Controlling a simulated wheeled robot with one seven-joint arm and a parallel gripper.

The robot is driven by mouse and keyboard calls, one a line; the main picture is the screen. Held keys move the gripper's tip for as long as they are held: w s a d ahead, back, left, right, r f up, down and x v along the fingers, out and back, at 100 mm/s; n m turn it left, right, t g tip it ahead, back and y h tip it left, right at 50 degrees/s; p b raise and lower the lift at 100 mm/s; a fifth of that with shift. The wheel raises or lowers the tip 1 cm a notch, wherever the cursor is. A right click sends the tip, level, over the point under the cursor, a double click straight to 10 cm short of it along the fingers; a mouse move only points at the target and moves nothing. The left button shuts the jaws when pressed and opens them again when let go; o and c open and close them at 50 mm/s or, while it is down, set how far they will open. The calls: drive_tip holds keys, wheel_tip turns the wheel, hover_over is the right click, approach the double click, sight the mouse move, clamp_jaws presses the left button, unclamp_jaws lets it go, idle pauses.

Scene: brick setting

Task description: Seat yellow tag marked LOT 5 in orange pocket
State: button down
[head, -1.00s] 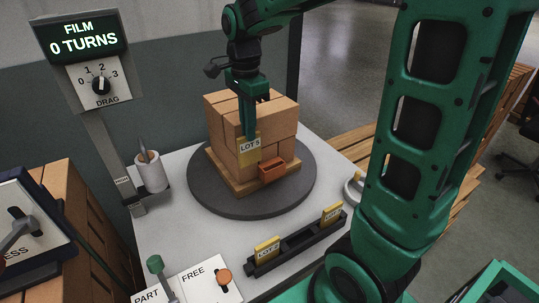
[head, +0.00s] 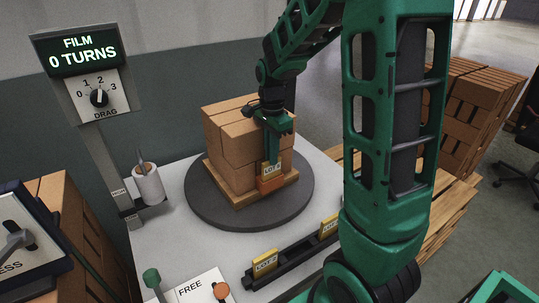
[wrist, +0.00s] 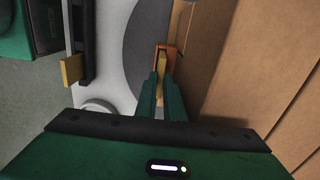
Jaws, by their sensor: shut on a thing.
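My gripper (head: 275,140) is shut on the yellow tag (head: 272,169) marked LOT 5, and the tag hangs upright. The orange pocket (head: 270,185) is fixed low on the near face of the brick stack. In the head view the tag stands directly over the pocket, and its lower edge meets the pocket's mouth. In the wrist view my gripper (wrist: 162,84) has the tag (wrist: 162,62) between its fingers, with the orange pocket rim (wrist: 171,46) around the tag's far end. I cannot tell how deep the tag sits.
The brick stack (head: 228,135) stands on a pallet on the grey turntable (head: 210,200). A black rack (head: 295,257) with other yellow tags lies in front. A white roll (head: 148,185) stands left. The display (head: 77,45) reads FILM 0 TURNS.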

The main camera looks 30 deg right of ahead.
drive_tip(key=shift+f, duration=0.65)
drive_tip(key=c, duration=2.2)
unclamp_jaws()
drive_tip(key=shift+o, duration=0.2)
wheel_tip(320, 180, up, 13)
drive_tip(key=s+d+f+n, duration=0.1)
drive_tip(key=s+f+n, duration=0.1)
drive_tip(key=s, duration=0.7)
drive_tip(key=s+d+f+n, duration=0.1)
drive_tip(key=s+f+n, duration=0.1)
drive_tip(key=s+n, duration=0.3)
drive_tip(key=s+d+f+n, duration=0.1)
drive_tip(key=s+n, duration=0.3)
drive_tip(key=s, duration=0.9)
drive_tip(key=shift+f, duration=0.5)
drive_tip(key=shift+d, duration=0.1)
